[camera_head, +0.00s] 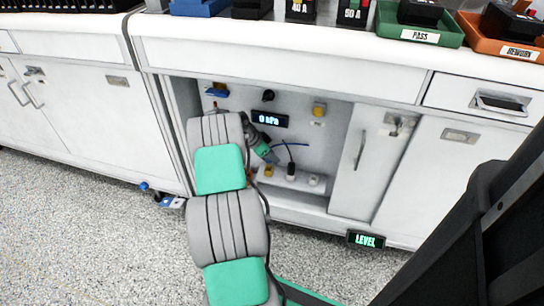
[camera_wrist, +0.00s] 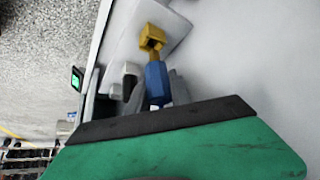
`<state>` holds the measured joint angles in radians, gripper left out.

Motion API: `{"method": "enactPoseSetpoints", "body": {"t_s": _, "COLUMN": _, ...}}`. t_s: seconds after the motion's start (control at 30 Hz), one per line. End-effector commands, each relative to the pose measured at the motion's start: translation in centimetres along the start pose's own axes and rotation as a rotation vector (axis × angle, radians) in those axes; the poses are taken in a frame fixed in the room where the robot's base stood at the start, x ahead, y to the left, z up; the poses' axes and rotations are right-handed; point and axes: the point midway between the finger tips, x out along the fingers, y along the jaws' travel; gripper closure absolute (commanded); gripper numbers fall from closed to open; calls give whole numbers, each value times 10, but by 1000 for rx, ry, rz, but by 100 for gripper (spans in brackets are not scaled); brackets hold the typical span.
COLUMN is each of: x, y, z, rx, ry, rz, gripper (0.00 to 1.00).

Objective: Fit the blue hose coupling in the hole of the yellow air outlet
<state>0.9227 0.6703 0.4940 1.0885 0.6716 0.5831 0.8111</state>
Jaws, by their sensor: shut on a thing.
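The blue hose coupling (camera_wrist: 157,80) is between the two grey fingers of my gripper (camera_wrist: 158,94) in the wrist view. Its front end points at the yellow air outlet (camera_wrist: 152,39), a block with a dark square opening on a white ledge. The tip is close to the outlet; whether they touch cannot be told. In the head view my gripper (camera_head: 271,157) is inside the open cabinet bay, just above the yellow outlet (camera_head: 268,171) at the ledge's left end. The coupling is not clearly visible there.
The ledge (camera_head: 278,182) also carries a black fitting (camera_head: 291,170) and a white one (camera_head: 314,180). A thin blue hose (camera_head: 287,145) arcs above them. Another yellow fitting (camera_head: 319,109) and a "0 kPa" display (camera_head: 270,119) are on the back wall. A cabinet door (camera_head: 365,160) bounds the right.

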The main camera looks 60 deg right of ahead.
Motion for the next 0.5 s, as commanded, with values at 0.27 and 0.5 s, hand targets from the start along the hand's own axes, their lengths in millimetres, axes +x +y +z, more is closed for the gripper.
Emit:
{"method": "enactPoseSetpoints", "body": {"t_s": 0.27, "x": 7, "y": 0, "z": 4, "rx": 0, "ry": 0, "rz": 0, "gripper": 100}}
{"method": "enactPoseSetpoints", "body": {"t_s": 0.5, "x": 12, "y": 0, "z": 8, "rx": 0, "ry": 0, "rz": 0, "gripper": 100}}
